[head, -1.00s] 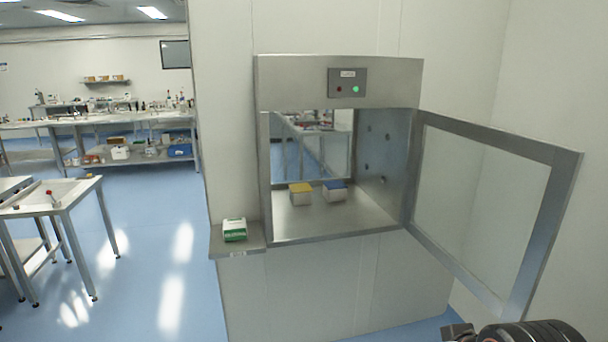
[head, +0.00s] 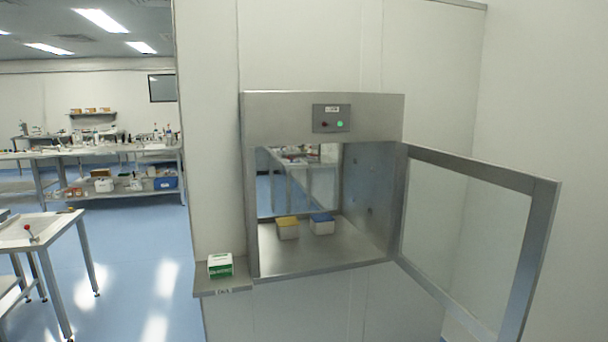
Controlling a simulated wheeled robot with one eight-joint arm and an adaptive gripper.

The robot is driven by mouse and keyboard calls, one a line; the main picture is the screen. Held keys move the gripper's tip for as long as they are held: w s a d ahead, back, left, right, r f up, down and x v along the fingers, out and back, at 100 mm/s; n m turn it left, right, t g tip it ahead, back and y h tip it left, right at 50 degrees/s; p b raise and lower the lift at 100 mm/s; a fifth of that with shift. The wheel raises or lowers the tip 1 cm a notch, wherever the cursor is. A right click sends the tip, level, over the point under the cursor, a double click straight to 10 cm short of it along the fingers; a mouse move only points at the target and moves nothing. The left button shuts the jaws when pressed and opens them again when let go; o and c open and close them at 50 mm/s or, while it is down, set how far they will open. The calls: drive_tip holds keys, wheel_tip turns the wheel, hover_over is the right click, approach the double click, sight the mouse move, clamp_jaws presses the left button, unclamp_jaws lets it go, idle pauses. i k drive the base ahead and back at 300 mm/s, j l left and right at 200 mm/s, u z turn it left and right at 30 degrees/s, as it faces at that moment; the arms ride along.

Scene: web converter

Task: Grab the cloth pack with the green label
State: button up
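The cloth pack with the green label (head: 220,266) is a small white and green box. It sits on a narrow metal shelf (head: 207,291) at the left of the pass-through cabinet, outside it. Its top is white and its front is mostly green. Nothing touches it from my side. My gripper is not visible in the head view now.
A white table (head: 43,228) stands at the left, with clear blue floor between.

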sight(222, 265)
drive_tip(key=i+j+z, duration=0.1)
drive_tip(key=j, duration=0.35)
drive_tip(key=i+j+z, duration=0.15)
drive_tip(key=j, duration=0.35)
drive_tip(key=i+j+z, duration=0.1)
drive_tip(key=i+j, duration=0.15)
drive_tip(key=j, duration=0.2)
drive_tip(key=i+j+z, duration=0.1)
drive_tip(key=j, duration=0.4)
drive_tip(key=i+j+z, duration=0.1)
drive_tip(key=j, duration=0.45)
drive_tip(key=i+j+z, duration=0.15)
drive_tip(key=j, duration=0.35)
